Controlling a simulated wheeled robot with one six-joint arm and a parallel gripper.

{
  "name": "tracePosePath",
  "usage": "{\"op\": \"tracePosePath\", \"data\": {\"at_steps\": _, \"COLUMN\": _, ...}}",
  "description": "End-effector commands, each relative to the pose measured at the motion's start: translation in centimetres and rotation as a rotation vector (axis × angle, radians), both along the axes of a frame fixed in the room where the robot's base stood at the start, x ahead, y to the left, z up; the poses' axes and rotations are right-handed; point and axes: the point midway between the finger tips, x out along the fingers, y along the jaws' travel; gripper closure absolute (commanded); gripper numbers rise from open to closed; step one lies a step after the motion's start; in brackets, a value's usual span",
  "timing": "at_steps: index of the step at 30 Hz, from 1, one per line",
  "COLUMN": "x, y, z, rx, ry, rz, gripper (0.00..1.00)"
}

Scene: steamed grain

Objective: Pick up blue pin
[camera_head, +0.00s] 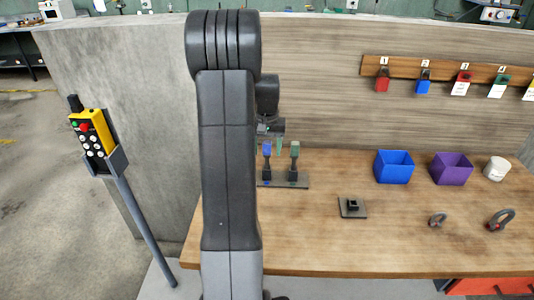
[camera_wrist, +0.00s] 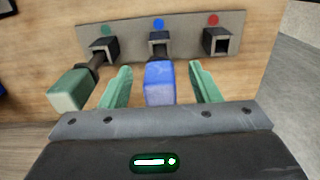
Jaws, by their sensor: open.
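The blue pin (camera_wrist: 159,84) stands between the two green fingers of my gripper (camera_wrist: 160,88) in the wrist view, with a visible space on each side. Its far end meets the middle black socket of a grey holder plate (camera_wrist: 185,32), under a blue dot. In the head view, the blue pin (camera_head: 267,150) is upright in the holder, with my gripper (camera_head: 272,143) close at its top. My gripper is open. A green pin (camera_wrist: 72,90) stands left of the fingers in the wrist view, at the socket with the green dot. The socket with the red dot is empty.
The green pin (camera_head: 294,152) stands close beside the blue one. A small black fixture (camera_head: 352,207), a blue bin (camera_head: 394,167), a purple bin (camera_head: 451,169), a white cup (camera_head: 496,169) and two shackles sit to the right. The front middle of the table is clear. A wall stands behind.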

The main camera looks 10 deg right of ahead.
Motion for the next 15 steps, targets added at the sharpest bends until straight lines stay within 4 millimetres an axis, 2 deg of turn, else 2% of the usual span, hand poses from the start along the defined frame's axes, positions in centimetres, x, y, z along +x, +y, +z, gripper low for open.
{"op": "tracePosePath", "data": {"at_steps": 6, "x": 0.01, "y": -0.01, "z": -0.09, "rx": 0.0, "ry": 0.0, "rz": 0.0, "gripper": 0.44}}
{"op": "tracePosePath", "data": {"at_steps": 12, "x": 0.02, "y": -0.02, "z": -0.06, "rx": 0.0, "ry": 0.0, "rz": 0.0, "gripper": 0.83}}
{"op": "tracePosePath", "data": {"at_steps": 15, "x": 0.03, "y": -0.02, "z": -0.02, "rx": 0.0, "ry": -0.001, "rz": 0.0, "gripper": 0.98}}
